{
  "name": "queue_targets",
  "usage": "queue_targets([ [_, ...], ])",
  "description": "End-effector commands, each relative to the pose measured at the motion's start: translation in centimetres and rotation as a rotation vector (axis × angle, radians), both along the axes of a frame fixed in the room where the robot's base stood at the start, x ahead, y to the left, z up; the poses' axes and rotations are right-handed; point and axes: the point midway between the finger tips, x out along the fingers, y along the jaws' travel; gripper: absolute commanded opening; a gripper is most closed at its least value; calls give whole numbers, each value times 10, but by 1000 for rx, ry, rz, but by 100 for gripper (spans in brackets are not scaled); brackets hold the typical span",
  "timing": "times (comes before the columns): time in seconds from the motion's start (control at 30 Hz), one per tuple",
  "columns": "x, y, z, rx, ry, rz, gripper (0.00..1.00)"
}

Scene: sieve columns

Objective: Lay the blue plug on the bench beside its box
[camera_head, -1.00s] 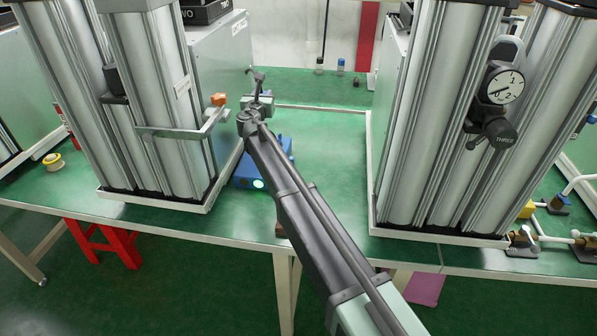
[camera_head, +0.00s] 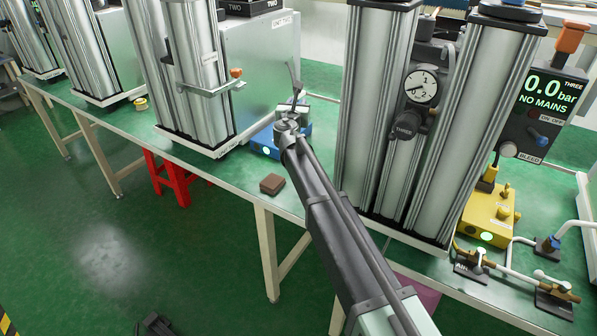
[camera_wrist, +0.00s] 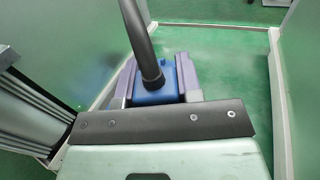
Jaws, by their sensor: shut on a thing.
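The blue box (camera_head: 263,140) stands on the green bench between two column units, with a lit green spot on its front. My gripper (camera_head: 292,110) is over the back of this box and hides part of it. In the wrist view the blue plug (camera_wrist: 153,92), with a thick black cable (camera_wrist: 140,40) rising from it, sits between the jaws. My gripper (camera_wrist: 157,95) is shut on it. Blue-purple surfaces show behind and beside the plug. I cannot tell whether the plug is seated in the box or clear of it.
A brown block (camera_head: 272,183) lies at the bench's front edge. Column units stand close on the left (camera_head: 200,90) and right (camera_head: 395,130). A yellow box (camera_head: 490,213) and pipe fittings are far right. Bare green bench (camera_wrist: 225,75) shows right of the plug in the wrist view.

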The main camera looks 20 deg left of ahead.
Motion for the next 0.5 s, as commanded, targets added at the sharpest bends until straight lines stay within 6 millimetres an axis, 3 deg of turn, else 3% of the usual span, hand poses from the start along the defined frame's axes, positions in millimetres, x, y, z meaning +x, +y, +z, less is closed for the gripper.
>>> queue_targets([
  [0.03, 0, 0, -21, 0, 0, 0, 8],
  [0.3, 0, 0, -114, 0, 0, -1, 8],
  [0.4, 0, 0, -142, 0, 0, -1, 8],
  [0.5, 0, -1, -154, 0, 0, -1, 8],
])
